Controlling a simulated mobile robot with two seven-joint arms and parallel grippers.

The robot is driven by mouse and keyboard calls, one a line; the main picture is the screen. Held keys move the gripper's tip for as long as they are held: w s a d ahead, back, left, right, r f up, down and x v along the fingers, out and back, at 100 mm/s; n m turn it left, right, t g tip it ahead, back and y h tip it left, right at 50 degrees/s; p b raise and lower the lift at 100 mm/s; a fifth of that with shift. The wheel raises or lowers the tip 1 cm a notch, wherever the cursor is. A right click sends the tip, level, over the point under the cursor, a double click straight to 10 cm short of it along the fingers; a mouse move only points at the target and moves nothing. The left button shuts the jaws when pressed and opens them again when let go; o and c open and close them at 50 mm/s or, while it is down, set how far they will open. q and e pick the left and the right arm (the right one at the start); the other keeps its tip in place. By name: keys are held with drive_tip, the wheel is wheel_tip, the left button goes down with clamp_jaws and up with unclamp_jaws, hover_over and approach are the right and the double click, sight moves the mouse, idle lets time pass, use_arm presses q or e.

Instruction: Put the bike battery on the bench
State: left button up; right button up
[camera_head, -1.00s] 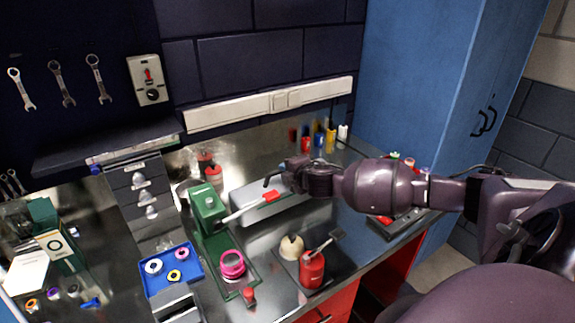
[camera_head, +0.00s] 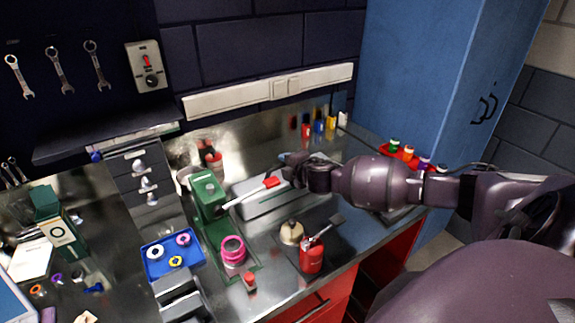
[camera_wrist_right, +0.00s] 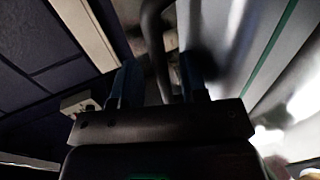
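A long grey box (camera_head: 268,198) lies on the metal bench (camera_head: 290,277); it looks like the bike battery, but I cannot be sure. My right gripper (camera_head: 288,160) is over the back of the bench, just behind and above the grey box's right end. In the right wrist view my right gripper (camera_wrist_right: 158,88) has its two fingers apart, with a dark curved bar (camera_wrist_right: 155,35) showing between and beyond them. That view is dark and blurred, and I see no clear contact. My left gripper is not in view.
A green tool (camera_head: 207,195) with a red-tipped lever stands left of the box. In front are a pink ring (camera_head: 232,250), a red can (camera_head: 312,255) and a blue tray (camera_head: 171,257).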

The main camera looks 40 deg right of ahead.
drive_tip(key=b+v, duration=0.1)
drive_tip(key=v, duration=1.1)
drive_tip(key=shift+a, duration=0.1)
idle(0.5)
